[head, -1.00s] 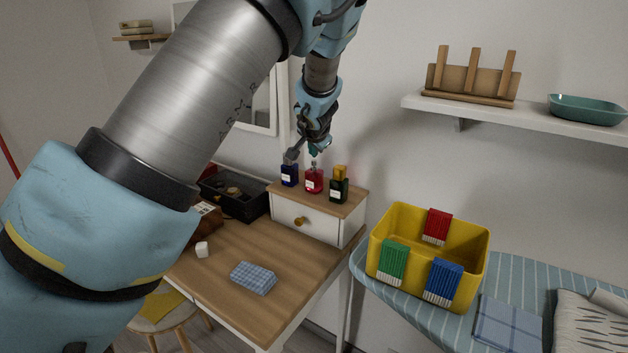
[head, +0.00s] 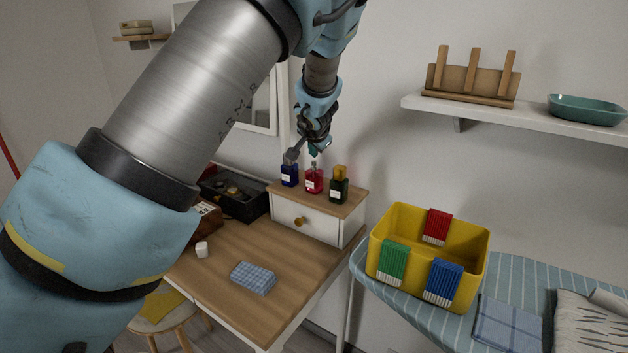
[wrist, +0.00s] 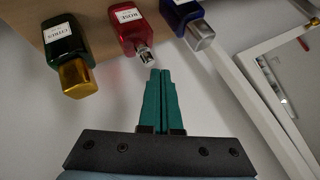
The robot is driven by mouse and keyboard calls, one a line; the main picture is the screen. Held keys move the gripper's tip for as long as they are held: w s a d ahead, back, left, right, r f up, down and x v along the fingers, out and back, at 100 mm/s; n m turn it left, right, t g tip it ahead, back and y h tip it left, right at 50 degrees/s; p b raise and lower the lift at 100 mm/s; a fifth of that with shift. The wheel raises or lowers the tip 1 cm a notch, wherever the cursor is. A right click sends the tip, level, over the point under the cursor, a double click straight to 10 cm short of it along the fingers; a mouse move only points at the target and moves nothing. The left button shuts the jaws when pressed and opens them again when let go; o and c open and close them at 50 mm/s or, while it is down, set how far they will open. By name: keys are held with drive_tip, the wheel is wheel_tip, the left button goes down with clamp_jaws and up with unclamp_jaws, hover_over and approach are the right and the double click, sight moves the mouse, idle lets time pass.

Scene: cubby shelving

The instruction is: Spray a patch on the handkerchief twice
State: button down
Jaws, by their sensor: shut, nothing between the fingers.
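A folded blue checked handkerchief (head: 253,278) lies on the wooden desk. A red bottle labelled ROSE (head: 313,183) stands on the small drawer box, between a blue bottle (head: 289,176) and a dark green bottle labelled CITRUS with a gold cap (head: 339,190). In the wrist view the red bottle (wrist: 125,27) has a narrow silver top, uncapped in look. The blue bottle (wrist: 187,18) has a silver cap, and the green one (wrist: 66,42) a gold cap. My gripper (wrist: 160,73) is shut and empty, its teal fingertips close to the red bottle's top; contact cannot be told.
The drawer box (head: 306,216) stands at the desk's back right. A black tray (head: 236,197) and a small white piece (head: 202,249) are on the desk. A yellow bin (head: 380,238) and another checked cloth (head: 508,325) are on the ironing board.

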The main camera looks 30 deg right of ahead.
sight(313, 172)
idle(0.4)
drive_tip(key=shift+f+b, duration=0.35)
drive_tip(key=shift+f, duration=0.1)
idle(0.4)
drive_tip(key=shift+r+p, duration=0.4)
drive_tip(key=shift+p, duration=0.05)
wheel_tip(313, 172, up, 6)
drive_tip(key=p, duration=0.6)
idle(0.7)
